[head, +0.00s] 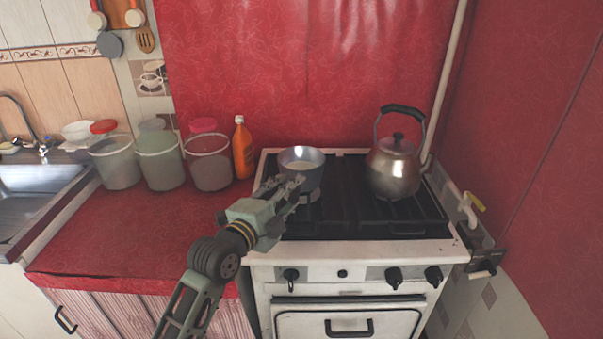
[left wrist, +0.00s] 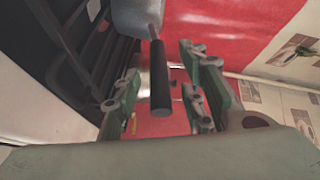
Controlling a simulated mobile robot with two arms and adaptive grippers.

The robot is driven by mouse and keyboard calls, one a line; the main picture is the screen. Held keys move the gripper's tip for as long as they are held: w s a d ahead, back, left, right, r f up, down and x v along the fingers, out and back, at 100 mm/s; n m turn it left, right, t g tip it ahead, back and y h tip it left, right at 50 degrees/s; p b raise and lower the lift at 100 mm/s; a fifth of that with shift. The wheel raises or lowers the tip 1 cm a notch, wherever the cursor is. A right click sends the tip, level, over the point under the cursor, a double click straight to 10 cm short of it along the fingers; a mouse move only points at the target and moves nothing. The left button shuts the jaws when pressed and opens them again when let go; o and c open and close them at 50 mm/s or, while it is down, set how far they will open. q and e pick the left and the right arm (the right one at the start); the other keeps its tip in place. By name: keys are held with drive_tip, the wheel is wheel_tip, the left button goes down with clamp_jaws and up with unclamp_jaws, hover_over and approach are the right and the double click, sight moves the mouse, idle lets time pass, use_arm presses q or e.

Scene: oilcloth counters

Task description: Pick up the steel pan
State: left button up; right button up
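The steel pan (head: 304,172) stands on the left side of the stove top, with its bowl facing up. My left gripper (head: 292,189) is at the pan's front left, over the stove's edge. In the left wrist view the pan's grey body (left wrist: 133,17) is at the top, and its dark handle (left wrist: 159,82) points down between the two fingers. The left gripper (left wrist: 164,88) is open, with a gap visible on the handle's right side. Whether the left finger touches the handle is hard to tell. My right gripper is not in view.
A steel kettle (head: 393,168) stands on the stove (head: 350,249) right of the pan. An orange bottle (head: 242,150) and several lidded jars (head: 162,165) line the back of the red counter (head: 135,232). The counter's front is clear.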

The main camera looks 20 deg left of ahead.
use_arm(q)
drive_tip(key=x, duration=0.3)
drive_tip(key=shift+w+f, duration=0.25)
drive_tip(key=shift+w, duration=0.15)
drive_tip(key=c, duration=0.7)
clamp_jaws()
drive_tip(key=shift+f, duration=0.1)
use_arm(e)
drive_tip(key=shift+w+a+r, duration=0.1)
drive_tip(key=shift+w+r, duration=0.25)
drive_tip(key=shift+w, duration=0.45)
use_arm(q)
drive_tip(key=shift+r, duration=0.25)
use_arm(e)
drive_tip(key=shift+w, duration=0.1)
